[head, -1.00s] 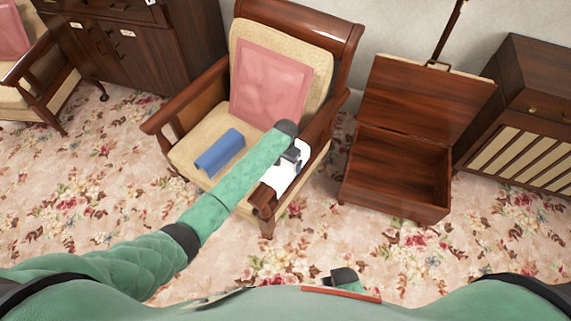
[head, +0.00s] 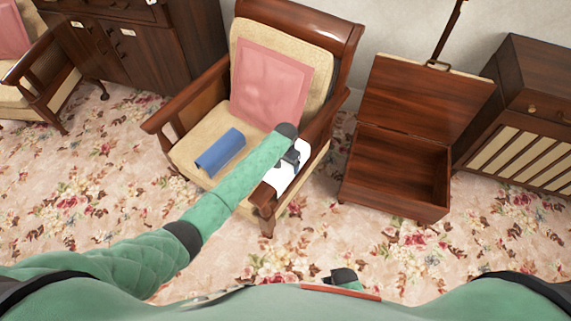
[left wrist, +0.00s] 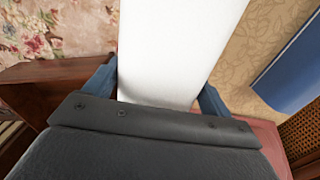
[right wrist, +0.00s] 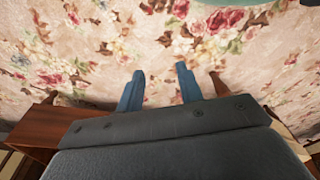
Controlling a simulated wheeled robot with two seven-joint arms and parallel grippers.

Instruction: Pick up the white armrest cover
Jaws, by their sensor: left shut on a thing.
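The white armrest cover (head: 286,176) lies over the chair's armrest on the right side in the head view. In the left wrist view the white cover (left wrist: 175,50) fills the space between the fingers. My left gripper (head: 291,158) is at the armrest, with its fingers at the cover's two side edges; it also shows in the left wrist view (left wrist: 158,98). It is shut on the cover. My right gripper (right wrist: 160,88) is open and empty above the floral carpet. In the head view only part of the right arm shows low in the middle.
The wooden armchair (head: 335,35) has a pink cushion (head: 270,82) and a blue roll (head: 220,149) on its seat. An open wooden chest (head: 395,200) stands right of it, with a slatted cabinet (head: 520,140) beyond. Carpet (head: 375,265) is clear in front.

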